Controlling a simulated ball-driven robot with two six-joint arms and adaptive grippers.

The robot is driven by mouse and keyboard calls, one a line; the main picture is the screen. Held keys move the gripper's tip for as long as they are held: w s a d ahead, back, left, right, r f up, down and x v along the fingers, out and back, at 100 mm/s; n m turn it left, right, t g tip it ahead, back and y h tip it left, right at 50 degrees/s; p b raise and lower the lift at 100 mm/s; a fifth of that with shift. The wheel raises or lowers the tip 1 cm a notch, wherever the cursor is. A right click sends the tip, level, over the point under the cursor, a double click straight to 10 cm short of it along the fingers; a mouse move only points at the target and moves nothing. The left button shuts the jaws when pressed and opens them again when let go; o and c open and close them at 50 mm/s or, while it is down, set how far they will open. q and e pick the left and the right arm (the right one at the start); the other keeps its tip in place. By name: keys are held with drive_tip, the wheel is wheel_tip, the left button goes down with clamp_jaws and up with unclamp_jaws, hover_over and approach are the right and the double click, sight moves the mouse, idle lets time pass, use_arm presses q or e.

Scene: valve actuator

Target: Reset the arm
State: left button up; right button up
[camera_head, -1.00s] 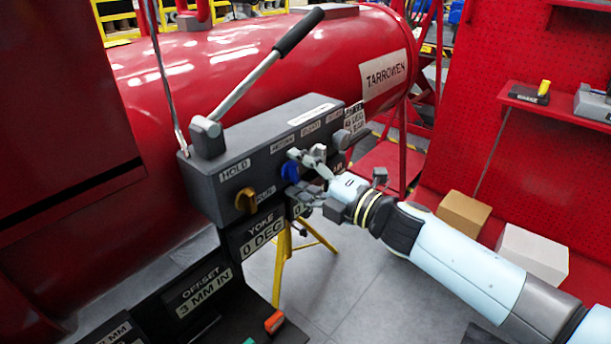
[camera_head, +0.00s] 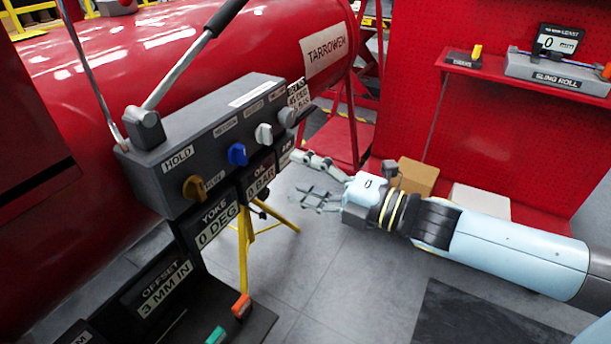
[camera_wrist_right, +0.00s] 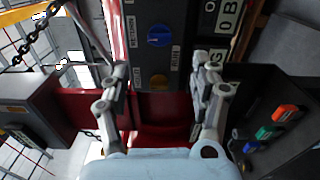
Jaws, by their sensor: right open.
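My right gripper (camera_head: 312,179) is open and empty in the head view, to the right of the grey control box (camera_head: 200,150) and apart from it. The box carries an orange knob (camera_head: 194,188), a blue knob (camera_head: 237,154) and grey knobs (camera_head: 264,133) on its face. A lever with a black grip (camera_head: 226,14) rises from the box top, tilted to the right. My left gripper is not in view.
Displays under the box read yoke (camera_head: 216,227) 0 deg, oil 0 bar and offset (camera_head: 165,285) 3 mm in. A yellow stand (camera_head: 243,250) is below. A red shelf (camera_head: 520,78) holds devices at right. Cartons (camera_head: 417,176) sit behind my right arm. Grey floor is open in front.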

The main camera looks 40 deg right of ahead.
idle(0.3)
drive_tip(key=s+d+f+m+g+h+b, duration=0.1)
drive_tip(key=s+f+m+g+h+b, duration=0.2)
drive_tip(key=f, duration=0.8)
drive_tip(key=s+d+f+m+g+h+b, duration=0.1)
drive_tip(key=s+f+m, duration=0.3)
drive_tip(key=f, duration=0.7)
drive_tip(key=s+d+f+m+g+h+b, duration=0.1)
drive_tip(key=s+d+f+m+g+h, duration=0.2)
drive_tip(key=f, duration=0.9)
drive_tip(key=s+a+f+m+g, duration=0.2)
drive_tip(key=s+f+m+g, duration=0.2)
drive_tip(key=s, duration=1)
drive_tip(key=s+a+f+m+g+b, duration=0.1)
drive_tip(key=s+a+f+m+g, duration=0.1)
drive_tip(key=s+f+m+g, duration=0.3)
drive_tip(key=s+f+m, duration=0.3)
drive_tip(key=s+f, duration=0.4)
drive_tip(key=s, duration=0.2)
drive_tip(key=shift+s, duration=0.15)
drive_tip(key=shift+b, duration=0.3)
drive_tip(key=shift+c, duration=0.4)
